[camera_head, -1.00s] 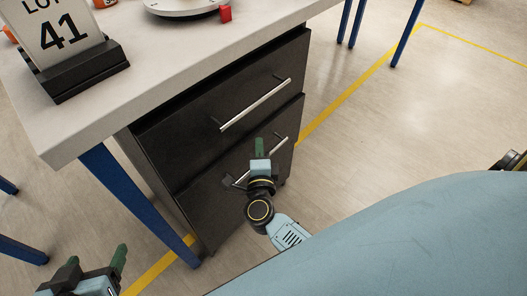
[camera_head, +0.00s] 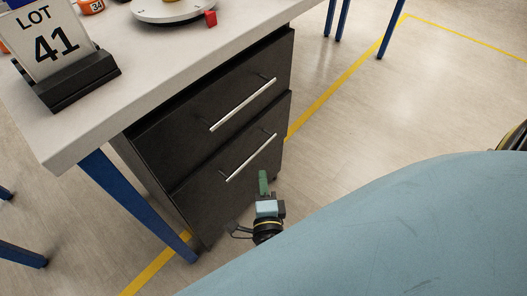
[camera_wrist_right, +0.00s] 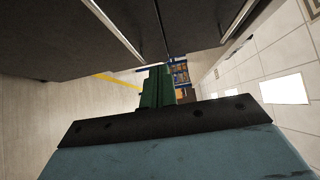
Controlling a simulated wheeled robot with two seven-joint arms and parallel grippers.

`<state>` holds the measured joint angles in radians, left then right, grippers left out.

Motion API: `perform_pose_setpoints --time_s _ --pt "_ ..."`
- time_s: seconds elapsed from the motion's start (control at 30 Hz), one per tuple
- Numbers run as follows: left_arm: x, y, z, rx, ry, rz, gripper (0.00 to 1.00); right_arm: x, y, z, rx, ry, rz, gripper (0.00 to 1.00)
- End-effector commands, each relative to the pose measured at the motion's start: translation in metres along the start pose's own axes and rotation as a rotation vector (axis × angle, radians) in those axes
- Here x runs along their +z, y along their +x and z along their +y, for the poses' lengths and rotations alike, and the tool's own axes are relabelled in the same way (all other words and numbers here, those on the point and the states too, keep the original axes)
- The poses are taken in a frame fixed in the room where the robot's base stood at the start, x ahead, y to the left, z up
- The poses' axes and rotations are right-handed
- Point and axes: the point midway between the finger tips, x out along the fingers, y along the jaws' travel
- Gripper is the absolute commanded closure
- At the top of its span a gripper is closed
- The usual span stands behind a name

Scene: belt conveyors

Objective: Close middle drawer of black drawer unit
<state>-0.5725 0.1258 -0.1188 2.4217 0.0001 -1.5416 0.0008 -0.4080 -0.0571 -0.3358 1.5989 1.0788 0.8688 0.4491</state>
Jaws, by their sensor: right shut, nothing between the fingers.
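The black drawer unit (camera_head: 150,168) stands under the table edge. Two fronts show in the head view: an upper one (camera_head: 185,125) with a silver bar handle (camera_head: 243,105), and a lower one (camera_head: 205,192) with its own handle (camera_head: 251,158). My left gripper is out of view.
A blue table leg (camera_head: 135,205) stands at the unit's left. Floor to the right is open.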

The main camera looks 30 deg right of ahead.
Motion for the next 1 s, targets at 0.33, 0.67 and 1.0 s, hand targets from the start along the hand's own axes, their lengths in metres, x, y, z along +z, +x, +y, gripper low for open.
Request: perform_pose_setpoints --time_s 0.33,0.67,1.0 --pt "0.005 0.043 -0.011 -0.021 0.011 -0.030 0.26 0.007 -0.006 -0.006 -0.011 0.010 -0.013 1.00" --pt "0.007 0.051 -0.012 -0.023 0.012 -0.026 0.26 0.003 0.019 0.001 -0.005 -0.002 -0.001 1.00" --pt "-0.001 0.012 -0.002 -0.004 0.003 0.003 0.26 0.004 0.093 0.001 -0.007 -0.002 -0.002 1.00"
